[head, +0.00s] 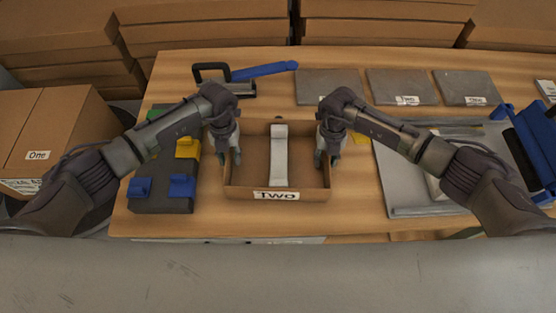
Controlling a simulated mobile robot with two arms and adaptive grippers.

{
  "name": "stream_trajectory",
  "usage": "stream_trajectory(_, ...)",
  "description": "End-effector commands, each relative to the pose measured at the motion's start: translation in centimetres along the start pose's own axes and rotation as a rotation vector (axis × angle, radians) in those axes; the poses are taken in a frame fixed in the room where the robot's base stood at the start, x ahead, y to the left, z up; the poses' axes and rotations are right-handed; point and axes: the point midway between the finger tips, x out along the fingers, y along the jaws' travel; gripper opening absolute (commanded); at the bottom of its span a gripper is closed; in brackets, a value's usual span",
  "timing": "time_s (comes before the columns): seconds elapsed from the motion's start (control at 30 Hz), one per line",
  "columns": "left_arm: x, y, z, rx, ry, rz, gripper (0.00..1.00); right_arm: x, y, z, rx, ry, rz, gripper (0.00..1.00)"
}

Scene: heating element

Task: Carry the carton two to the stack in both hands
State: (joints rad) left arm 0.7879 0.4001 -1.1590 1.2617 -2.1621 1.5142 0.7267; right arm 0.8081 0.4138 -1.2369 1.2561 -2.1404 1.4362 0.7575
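The carton two (276,196) is an open, shallow brown box with a "Two" label on its front wall. It stands on the wooden table, near its front edge. A light grey, strip-like part (279,158) lies inside it. My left gripper (230,156) is at the carton's left wall and my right gripper (327,158) is at its right wall. Both point down. I cannot tell whether the fingers are closed on the walls. A closed brown carton labelled "One" (55,135) stands on the left, beside the table.
A dark fixture block (160,200) with blue and yellow parts is left of the carton. A tool with a blue handle (263,71) lies behind. Grey plates (328,87) line the back right. A grey tray (400,190) is at right. Stacked cardboard boxes (210,35) stand behind the table.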

Motion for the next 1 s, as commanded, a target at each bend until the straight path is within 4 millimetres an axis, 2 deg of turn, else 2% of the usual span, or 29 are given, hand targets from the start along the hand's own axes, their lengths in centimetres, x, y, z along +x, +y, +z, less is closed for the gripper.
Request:
stream_trajectory(0.2, 0.02, -0.01, -0.01, 0.0, 0.0, 0.0, 0.34, 0.01, 0.02, 0.0, -0.001, 0.0, 0.0, 0.36)
stream_trajectory(0.27, 0.01, -0.01, -0.01, 0.0, 0.0, 0.0, 0.26, 0.0, 0.02, 0.0, -0.001, 0.0, 0.0, 0.27)
stream_trajectory(0.4, 0.0, 0.0, -0.01, 0.0, 0.0, 0.0, 0.03, -0.02, 0.02, 0.01, 0.0, 0.0, 0.0, 0.04)
stream_trajectory(0.43, -0.01, 0.0, -0.01, 0.0, 0.0, 0.0, 0.0, -0.02, 0.02, 0.01, -0.001, 0.0, 0.0, 0.0)
stream_trajectory(1.0, -0.52, 0.03, -0.02, 0.0, -0.001, 0.0, 0.0, -0.51, 0.02, -0.04, -0.003, 0.0, 0.0, 0.0)
